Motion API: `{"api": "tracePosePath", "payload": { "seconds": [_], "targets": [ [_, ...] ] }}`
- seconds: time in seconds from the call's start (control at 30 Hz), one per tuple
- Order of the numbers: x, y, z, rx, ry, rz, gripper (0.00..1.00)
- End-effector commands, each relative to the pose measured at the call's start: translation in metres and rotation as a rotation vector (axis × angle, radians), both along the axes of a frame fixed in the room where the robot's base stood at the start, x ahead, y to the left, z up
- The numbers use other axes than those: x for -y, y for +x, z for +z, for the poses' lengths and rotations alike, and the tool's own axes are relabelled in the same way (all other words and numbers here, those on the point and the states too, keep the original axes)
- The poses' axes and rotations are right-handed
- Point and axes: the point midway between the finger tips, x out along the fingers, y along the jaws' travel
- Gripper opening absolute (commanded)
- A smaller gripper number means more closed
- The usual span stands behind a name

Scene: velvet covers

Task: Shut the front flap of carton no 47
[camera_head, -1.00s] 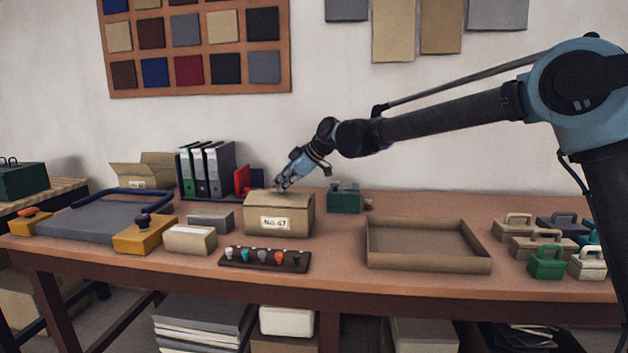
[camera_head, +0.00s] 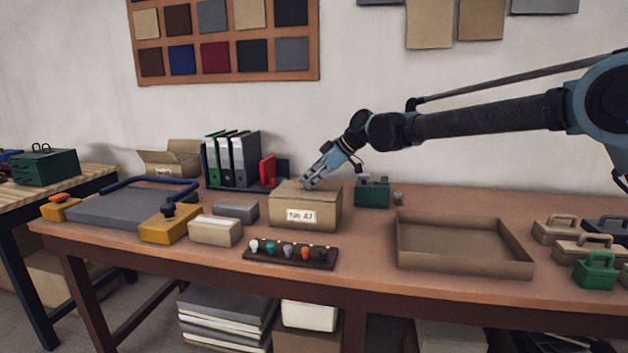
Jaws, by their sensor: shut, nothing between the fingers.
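Carton no 47 (camera_head: 321,217) stands on the workbench in the middle of the head view, a brown box with a white label on its front face. Its top looks covered, with flap edges lying about level; I cannot tell whether the front flap is fully flat. My gripper (camera_head: 308,184) is shut and empty at the top of the carton, over its back left part. Its fingertips are at or just above the top surface; contact cannot be told.
An open shallow tray (camera_head: 464,267) lies to the right. A rack of small knobs (camera_head: 290,254) lies in front of the carton. A small grey box (camera_head: 236,211) and binders (camera_head: 238,158) stand to the left. A green box (camera_head: 372,192) stands behind right.

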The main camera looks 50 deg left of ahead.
Motion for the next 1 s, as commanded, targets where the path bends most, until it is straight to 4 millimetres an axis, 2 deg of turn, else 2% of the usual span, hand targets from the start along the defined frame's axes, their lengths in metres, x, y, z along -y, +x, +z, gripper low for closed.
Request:
{"api": "tracePosePath", "payload": {
  "seconds": [0.37,0.83,1.0],
  "targets": [
    [0.0,-0.003,0.0,0.001,0.0,0.002,0.0],
    [0.01,-0.014,0.0,0.001,0.0,0.002,0.0],
    [0.01,-0.012,0.009,0.001,0.001,0.0,0.0]
  ]
}}
